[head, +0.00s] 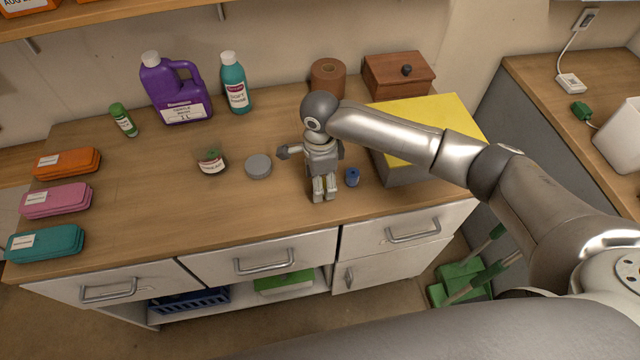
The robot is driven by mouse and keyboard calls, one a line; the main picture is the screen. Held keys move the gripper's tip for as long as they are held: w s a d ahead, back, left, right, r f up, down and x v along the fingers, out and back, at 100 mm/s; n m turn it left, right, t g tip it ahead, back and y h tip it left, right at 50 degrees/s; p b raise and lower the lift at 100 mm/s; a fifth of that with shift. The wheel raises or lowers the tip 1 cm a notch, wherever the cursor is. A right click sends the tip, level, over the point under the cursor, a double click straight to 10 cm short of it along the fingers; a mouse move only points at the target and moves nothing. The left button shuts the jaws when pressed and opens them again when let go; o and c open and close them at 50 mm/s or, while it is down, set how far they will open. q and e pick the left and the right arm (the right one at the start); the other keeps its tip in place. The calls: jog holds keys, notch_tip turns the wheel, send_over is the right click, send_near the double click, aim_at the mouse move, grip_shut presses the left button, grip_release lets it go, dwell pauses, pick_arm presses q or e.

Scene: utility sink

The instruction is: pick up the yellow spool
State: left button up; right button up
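No yellow spool shows plainly; my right gripper may hide it. My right gripper (325,198) points down at the wooden counter, with its two fingertips close together. Whether anything is between them is too small to tell. A small blue spool (352,177) stands on the counter just right of the fingers, apart from them. My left gripper is not in view.
A grey round tin (258,166) and a small labelled jar (211,161) stand left of the gripper. A yellow-topped box (440,115) is at right, partly under my arm. Purple jug (175,92), teal bottle (235,85), brown roll (328,78) and wooden box (398,76) line the back.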

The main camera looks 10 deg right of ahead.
jog(key=shift+f, duration=1.1)
jog(key=c, duration=0.9)
jog(key=shift+c, duration=0.2)
jog(key=shift+r, duration=0.2)
